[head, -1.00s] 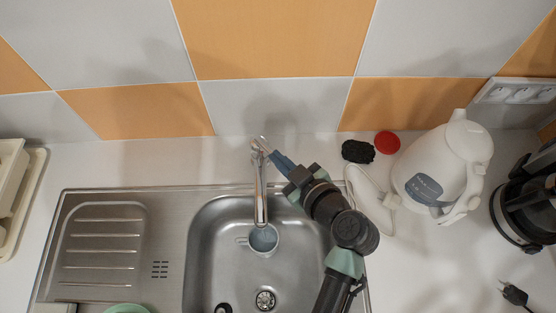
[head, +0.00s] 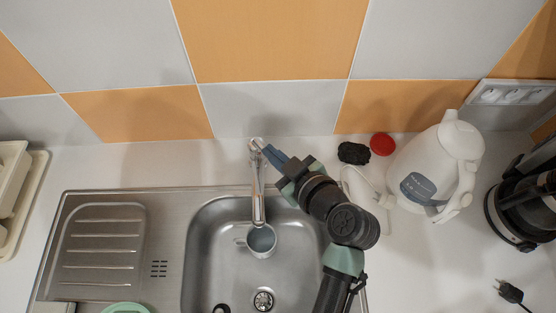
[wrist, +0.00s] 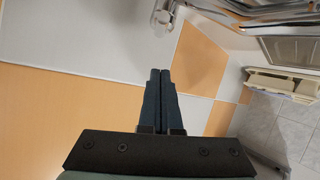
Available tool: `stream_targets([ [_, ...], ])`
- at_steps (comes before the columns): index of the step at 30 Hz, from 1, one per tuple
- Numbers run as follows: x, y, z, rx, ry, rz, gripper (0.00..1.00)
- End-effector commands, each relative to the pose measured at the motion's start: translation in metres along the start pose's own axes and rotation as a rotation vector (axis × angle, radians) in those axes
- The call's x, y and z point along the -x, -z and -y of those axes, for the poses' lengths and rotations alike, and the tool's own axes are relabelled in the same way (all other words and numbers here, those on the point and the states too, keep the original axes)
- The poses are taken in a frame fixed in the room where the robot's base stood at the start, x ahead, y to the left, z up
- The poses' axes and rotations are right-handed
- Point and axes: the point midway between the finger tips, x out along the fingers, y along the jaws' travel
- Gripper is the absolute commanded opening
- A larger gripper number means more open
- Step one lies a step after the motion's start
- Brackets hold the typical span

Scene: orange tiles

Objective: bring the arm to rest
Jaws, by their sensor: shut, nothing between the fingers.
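My gripper (head: 268,149) is at the end of my arm, over the back edge of the sink, close to the top of the faucet (head: 258,190). In the wrist view my gripper (wrist: 160,74) has its two dark fingers together with nothing between them. In the head view the fingertips overlap the faucet's upper end; I cannot tell whether they touch it. My arm reaches in from the bottom, over the sink's right side.
A light cup (head: 262,241) is under the spout in the sink (head: 205,270). A white kettle (head: 440,165), a red round item (head: 382,144), a black sponge-like item (head: 354,153) and a dark coffee maker (head: 525,205) stand right. The drainboard (head: 105,240) is bare in the middle.

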Motion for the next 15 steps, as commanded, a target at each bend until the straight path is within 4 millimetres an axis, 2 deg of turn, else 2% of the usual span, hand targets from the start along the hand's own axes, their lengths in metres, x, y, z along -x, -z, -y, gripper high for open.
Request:
stream_targets([
  [1, 0.013, -0.011, 0.000, -0.007, -0.010, 0.005, 0.00],
  [9, 0.069, -0.015, 0.001, -0.004, -0.009, 0.005, 0.00],
  [15, 0.090, -0.015, 0.002, -0.005, -0.006, 0.006, 0.00],
])
